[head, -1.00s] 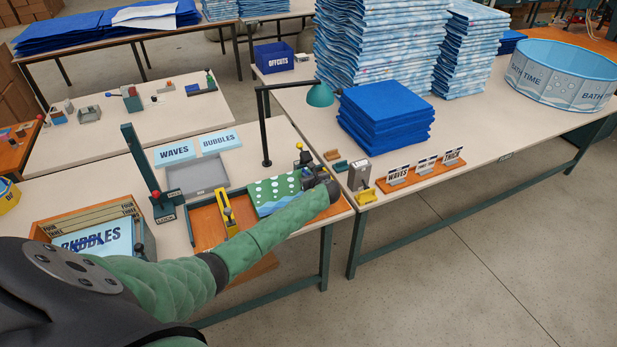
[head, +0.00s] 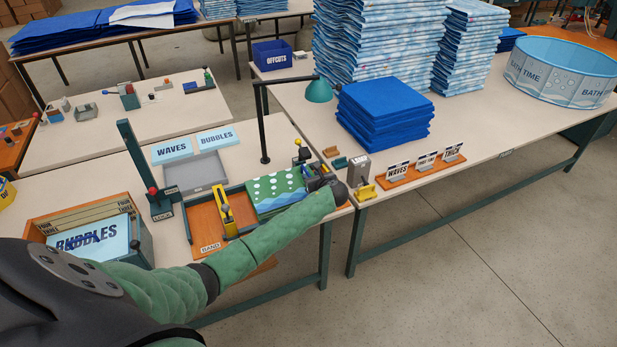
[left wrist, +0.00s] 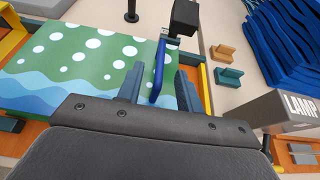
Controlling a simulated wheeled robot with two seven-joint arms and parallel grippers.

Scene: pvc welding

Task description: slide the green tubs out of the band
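The band lies as a printed sheet (head: 275,190), green with white dots above blue waves, in an orange tray (head: 205,221) labelled BAND. The sheet also shows in the left wrist view (left wrist: 85,55). I cannot make out separate green tubs. My left gripper (head: 322,185) is over the right end of the tray. In the left wrist view its two fingers (left wrist: 158,88) stand apart on either side of an upright blue piece (left wrist: 158,65), at the sheet's right edge. Gaps seem to show beside that piece. Contact cannot be told. My right gripper is out of view.
A yellow clamp (head: 224,212) crosses the tray left of the sheet. A black lamp post (head: 264,125) stands behind it. A grey LAMP box (head: 359,171) and yellow block (head: 361,192) are to the right. A teal lever (head: 140,160) stands left.

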